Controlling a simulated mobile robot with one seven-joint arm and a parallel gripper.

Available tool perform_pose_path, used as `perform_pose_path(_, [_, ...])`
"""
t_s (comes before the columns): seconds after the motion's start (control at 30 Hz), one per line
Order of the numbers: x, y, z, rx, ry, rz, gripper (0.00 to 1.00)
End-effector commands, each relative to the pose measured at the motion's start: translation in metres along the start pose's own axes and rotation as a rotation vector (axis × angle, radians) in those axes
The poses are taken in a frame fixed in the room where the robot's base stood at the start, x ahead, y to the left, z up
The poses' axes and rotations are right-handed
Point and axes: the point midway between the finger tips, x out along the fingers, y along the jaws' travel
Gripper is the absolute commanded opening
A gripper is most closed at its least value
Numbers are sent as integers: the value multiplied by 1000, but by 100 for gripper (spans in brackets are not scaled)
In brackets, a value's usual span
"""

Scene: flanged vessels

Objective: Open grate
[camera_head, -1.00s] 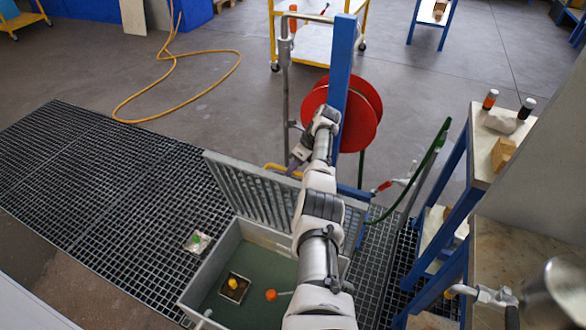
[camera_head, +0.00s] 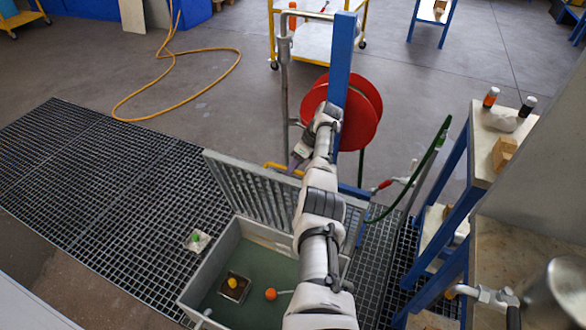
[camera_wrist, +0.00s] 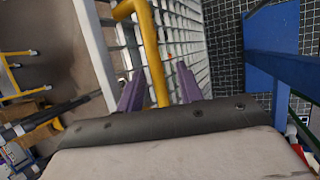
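The grey grate (camera_head: 255,190) is a hinged lid. It stands raised, close to upright, at the far side of a grey open pit box (camera_head: 212,265). Its yellow handle (camera_head: 283,169) is at its upper edge and also shows in the wrist view (camera_wrist: 152,55). My gripper (camera_head: 294,163) is at this handle. In the wrist view, its two purple fingers (camera_wrist: 159,85) are apart, with the yellow bar between them. A gap shows beside the bar, so the fingers do not look closed on it. My arm hides part of the grate's right side.
The pit holds an orange ball (camera_head: 270,294) and a small box with a yellow thing (camera_head: 232,284). A red hose reel (camera_head: 362,112) on a blue post (camera_head: 342,60) stands close behind my gripper. A bench (camera_head: 490,150) is at right. Grating floor lies open at left.

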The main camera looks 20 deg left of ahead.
Motion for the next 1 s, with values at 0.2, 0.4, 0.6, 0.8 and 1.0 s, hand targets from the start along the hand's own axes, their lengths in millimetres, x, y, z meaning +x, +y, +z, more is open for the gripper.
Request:
perform_pose_path(0.2, [-46,-1,-1,0,-2,-5,36])
perform_pose_path(0.4, [-92,-1,-1,1,-1,-4,36])
perform_pose_path(0.6, [-119,0,-1,1,0,-1,36])
perform_pose_path(0.8, [-128,0,-1,1,1,-1,36])
perform_pose_path(1.0, [-128,1,-1,1,1,-1,36])
